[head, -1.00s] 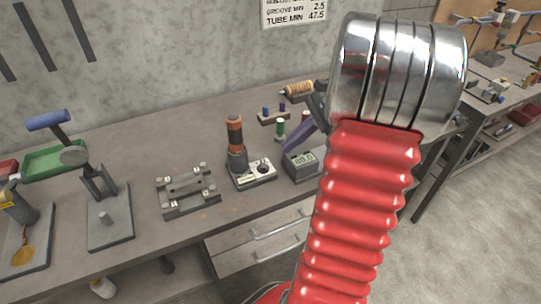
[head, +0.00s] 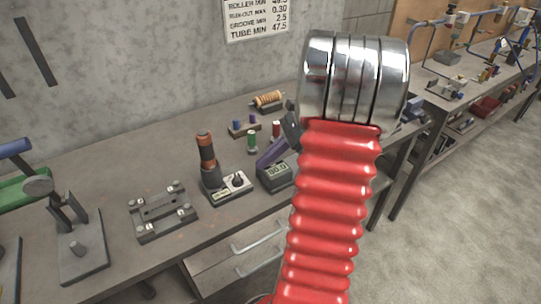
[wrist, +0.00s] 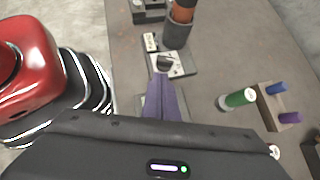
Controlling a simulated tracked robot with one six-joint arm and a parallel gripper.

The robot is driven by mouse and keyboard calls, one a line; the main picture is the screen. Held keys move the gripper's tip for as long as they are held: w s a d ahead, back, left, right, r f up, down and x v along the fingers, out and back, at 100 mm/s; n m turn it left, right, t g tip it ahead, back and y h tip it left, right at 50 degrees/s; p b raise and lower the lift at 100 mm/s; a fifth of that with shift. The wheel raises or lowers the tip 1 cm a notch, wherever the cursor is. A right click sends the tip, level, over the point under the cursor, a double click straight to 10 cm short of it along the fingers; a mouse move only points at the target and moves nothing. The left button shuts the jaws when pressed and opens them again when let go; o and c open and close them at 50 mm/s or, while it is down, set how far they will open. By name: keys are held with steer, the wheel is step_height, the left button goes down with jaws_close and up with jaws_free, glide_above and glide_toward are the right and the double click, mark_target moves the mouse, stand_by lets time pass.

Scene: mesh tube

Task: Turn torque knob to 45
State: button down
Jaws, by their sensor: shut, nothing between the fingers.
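The torque knob (head: 238,181) is a small dark dial on a light-faced plate beside the upright orange-and-black handled tool (head: 206,150) on the bench. In the wrist view the knob (wrist: 165,63) lies just past the fingertips, with the orange-handled tool (wrist: 183,12) beyond it. My gripper (head: 264,164) has purple fingers, shut and empty, to the right of the knob in the head view. In the wrist view my gripper (wrist: 160,82) points towards the knob. The fingers look apart from it. The dial's exact setting is too small to read.
A small box with a digital display (head: 277,176) stands right of the knob plate, close to my fingers. A grey clamp fixture (head: 163,213) is to the left. A green cylinder (head: 252,142) and a small block with coloured pegs (head: 243,128) stand behind.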

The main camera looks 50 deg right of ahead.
mark_target(241, 182)
steer(key=x, duration=0.6)
steer(key=shift+w+a+f, duration=0.1)
steer(key=shift+a+f, duration=0.05)
stand_by(0.4)
